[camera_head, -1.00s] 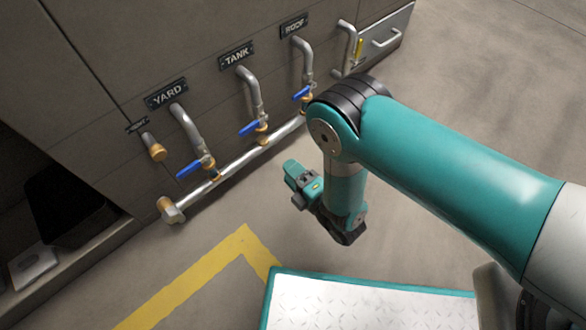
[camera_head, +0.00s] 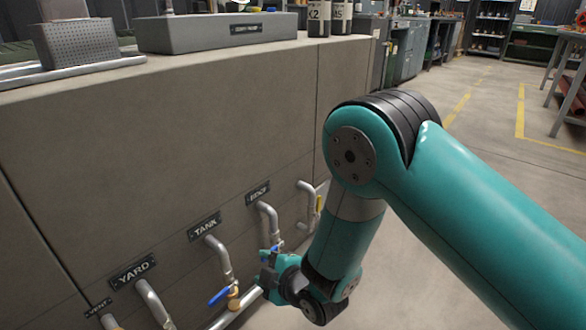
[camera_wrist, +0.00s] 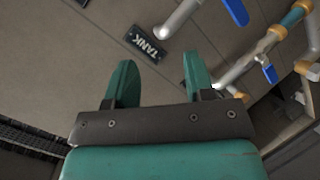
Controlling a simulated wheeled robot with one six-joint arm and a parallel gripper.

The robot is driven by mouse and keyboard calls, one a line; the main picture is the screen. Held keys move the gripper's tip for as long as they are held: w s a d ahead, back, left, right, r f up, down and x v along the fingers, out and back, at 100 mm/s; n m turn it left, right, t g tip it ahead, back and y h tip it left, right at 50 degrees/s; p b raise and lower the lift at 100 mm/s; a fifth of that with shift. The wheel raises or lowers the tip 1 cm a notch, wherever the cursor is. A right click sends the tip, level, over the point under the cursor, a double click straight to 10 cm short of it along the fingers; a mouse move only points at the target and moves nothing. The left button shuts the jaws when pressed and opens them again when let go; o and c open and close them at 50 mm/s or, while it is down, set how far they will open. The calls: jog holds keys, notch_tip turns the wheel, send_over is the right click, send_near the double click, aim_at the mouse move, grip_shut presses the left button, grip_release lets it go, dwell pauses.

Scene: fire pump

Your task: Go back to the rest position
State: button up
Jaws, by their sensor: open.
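My gripper (camera_wrist: 158,80) shows in the wrist view with two teal fingers apart and nothing between them. In the head view my gripper (camera_head: 268,268) hangs low in front of the pipe row, its fingers partly hidden by the wrist. The TANK pipe (camera_head: 220,256) has a blue lever (camera_head: 218,296) at its foot. The TANK sign (camera_wrist: 146,44) lies ahead of the fingers in the wrist view. Whether the gripper touches any pipe cannot be told.
The grey cabinet (camera_head: 180,130) with YARD (camera_head: 132,271) and ROOF (camera_head: 258,192) signs stands close on the left. A grey box (camera_head: 215,32) and two dark cylinders (camera_head: 330,18) are on its top. Open floor (camera_head: 480,120) with yellow lines lies to the right.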

jog(key=s+d+r+m+g+h+p, duration=0.1)
jog(key=d+r+m+g, duration=0.2)
jog(key=r, duration=0.6)
jog(key=s+d+r+m+g+h+p, duration=0.15)
jog(key=d+r+m, duration=0.3)
jog(key=r, duration=0.45)
jog(key=s+d+r+m+g+h+p, duration=0.1)
jog(key=s+d+r+m+g, duration=0.15)
jog(key=s+d+r, duration=0.6)
jog(key=s+d+r+m+g+h+p, duration=0.15)
jog(key=s+d+r+m, duration=0.35)
jog(key=s, duration=0.6)
notch_tip(320, 180, up, 39)
jog(key=n+g+p, duration=0.1)
jog(key=n+p, duration=0.1)
jog(key=p, duration=3.6)
jog(key=shift+s+f, duration=0.15)
jog(key=shift+s, duration=0.3)
